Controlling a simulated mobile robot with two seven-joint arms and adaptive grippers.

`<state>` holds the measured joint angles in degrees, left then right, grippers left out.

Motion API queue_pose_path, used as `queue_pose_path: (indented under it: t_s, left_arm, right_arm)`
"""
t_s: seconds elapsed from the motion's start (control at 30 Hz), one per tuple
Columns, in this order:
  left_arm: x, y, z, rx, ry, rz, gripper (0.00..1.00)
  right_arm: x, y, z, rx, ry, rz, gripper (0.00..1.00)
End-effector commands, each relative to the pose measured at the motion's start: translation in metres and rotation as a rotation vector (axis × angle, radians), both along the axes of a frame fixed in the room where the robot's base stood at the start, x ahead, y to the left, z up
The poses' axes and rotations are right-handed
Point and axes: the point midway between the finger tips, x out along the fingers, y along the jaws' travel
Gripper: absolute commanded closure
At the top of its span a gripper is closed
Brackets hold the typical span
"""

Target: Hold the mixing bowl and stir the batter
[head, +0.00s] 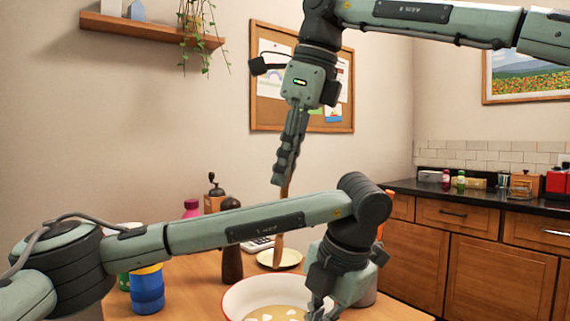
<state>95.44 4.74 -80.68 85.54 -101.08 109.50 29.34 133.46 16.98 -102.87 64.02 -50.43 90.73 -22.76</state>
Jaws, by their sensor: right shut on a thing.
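The mixing bowl (232,296), white with a red rim, stands on the wooden table and is cut off by the bottom edge. Pale batter (285,308) with white lumps lies in it. My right gripper (284,178) points down, shut on a wooden stirring tool (278,252). My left arm hides the tool's middle; its lower end shows above the bowl's far rim in the picture, apart from the batter. My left gripper (318,308) points down at the bowl's right side. Its fingertips are partly cut off, so its grip on the rim is unclear.
Behind the bowl are a small plate (291,258), a dark pepper mill (232,262) and a pink-capped bottle (191,208). A blue jar (147,290) stands at left. My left arm crosses low over the table. A counter (480,200) is at right.

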Motion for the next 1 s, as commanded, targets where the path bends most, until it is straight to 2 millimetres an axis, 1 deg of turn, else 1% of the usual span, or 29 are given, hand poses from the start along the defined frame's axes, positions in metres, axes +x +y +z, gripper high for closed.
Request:
queue_pose_path:
  t_s: [0.27,1.0]
  left_arm:
    - [0.000,0.000,0.000,0.000,0.000,0.000,1.00]
    - [0.000,0.000,0.000,0.000,0.000,0.001,1.00]
  right_arm:
    - [0.000,-0.001,-0.015,0.002,0.000,-0.007,1.00]
    - [0.000,0.000,-0.076,0.001,0.002,-0.006,1.00]
